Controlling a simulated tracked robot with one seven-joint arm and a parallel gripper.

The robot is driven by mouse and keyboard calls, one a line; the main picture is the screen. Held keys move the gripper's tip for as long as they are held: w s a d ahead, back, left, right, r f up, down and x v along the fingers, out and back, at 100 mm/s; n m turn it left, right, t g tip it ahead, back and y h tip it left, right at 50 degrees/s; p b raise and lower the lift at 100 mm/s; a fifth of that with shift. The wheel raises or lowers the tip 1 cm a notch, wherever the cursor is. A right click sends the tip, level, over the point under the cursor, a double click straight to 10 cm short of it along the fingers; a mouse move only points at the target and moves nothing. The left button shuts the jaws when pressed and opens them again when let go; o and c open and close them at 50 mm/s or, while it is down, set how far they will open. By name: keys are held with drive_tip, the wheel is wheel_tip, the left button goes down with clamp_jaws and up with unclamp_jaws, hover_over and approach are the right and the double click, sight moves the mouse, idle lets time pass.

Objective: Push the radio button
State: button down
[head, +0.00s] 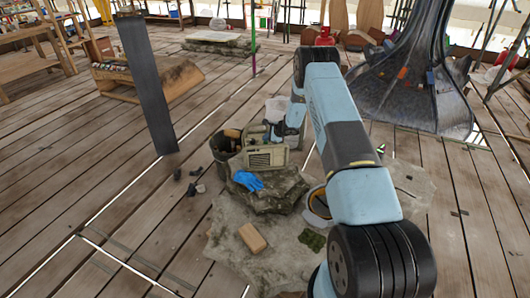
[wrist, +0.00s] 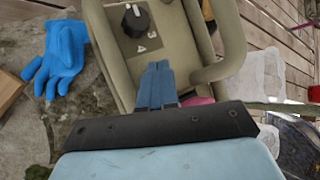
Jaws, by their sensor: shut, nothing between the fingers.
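The radio (head: 266,157) is a boxy beige-green unit with a handle frame, standing at the back of a stone block in the head view. In the wrist view the radio (wrist: 120,55) fills the upper middle, with a black round knob (wrist: 136,20) and small white marks on its face. My gripper (wrist: 158,68) is shut and empty, its blue fingers pointing at the radio's face just below the knob and marks. In the head view my gripper (head: 272,132) is at the radio's top. I cannot tell whether the fingertips touch it. No separate button is clearly visible.
A blue glove (head: 248,181) lies on the stone block (head: 272,192) in front of the radio. A dark bucket (head: 226,150) stands left of it, and a tan brick (head: 252,238) lies on the grey cloth. A dark upright panel (head: 148,85) stands further left. The plank floor left is mostly clear.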

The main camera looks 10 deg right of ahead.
sight(267, 142)
drive_tip(key=shift+r, duration=3.05)
